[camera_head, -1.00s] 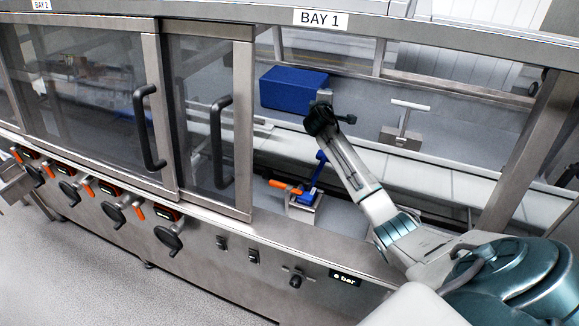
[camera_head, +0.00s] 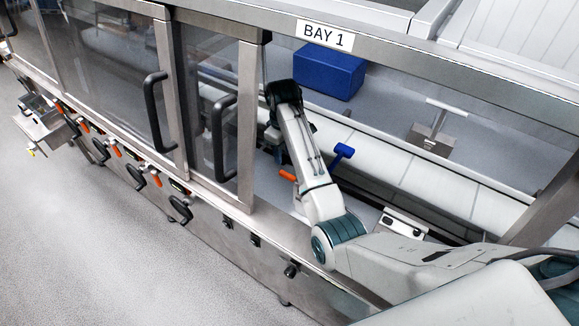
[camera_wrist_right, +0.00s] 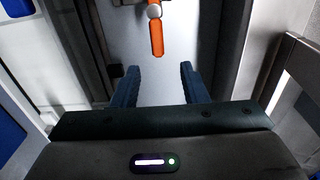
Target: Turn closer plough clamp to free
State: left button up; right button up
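The orange clamp handle (camera_head: 287,175) is inside the open bay, low behind the front rail, beside a blue plough part (camera_head: 341,153). My arm hides most of the clamp's mount in the head view. In the right wrist view the orange handle (camera_wrist_right: 157,35) points toward me, with a pale round knob at its far end. My right gripper (camera_wrist_right: 158,78) is open and empty, its two blue fingers apart. The handle lies beyond the fingertips, lined up with the gap between them. My left gripper is not in view.
A blue block (camera_head: 328,74) sits at the back of the bay. A grey T-shaped bracket (camera_head: 433,128) stands beside the white conveyor (camera_head: 400,172). The framed glass door (camera_head: 212,110) is close left of my right wrist.

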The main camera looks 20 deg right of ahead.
aim_at(285, 173)
jog(key=f+p, duration=0.2)
jog(key=f, duration=0.6)
jog(key=shift+d+f+p, duration=0.15)
jog(key=shift+d+p, duration=0.05)
jog(key=shift+p, duration=0.2)
jog(key=shift+f, duration=0.4)
grip_shut()
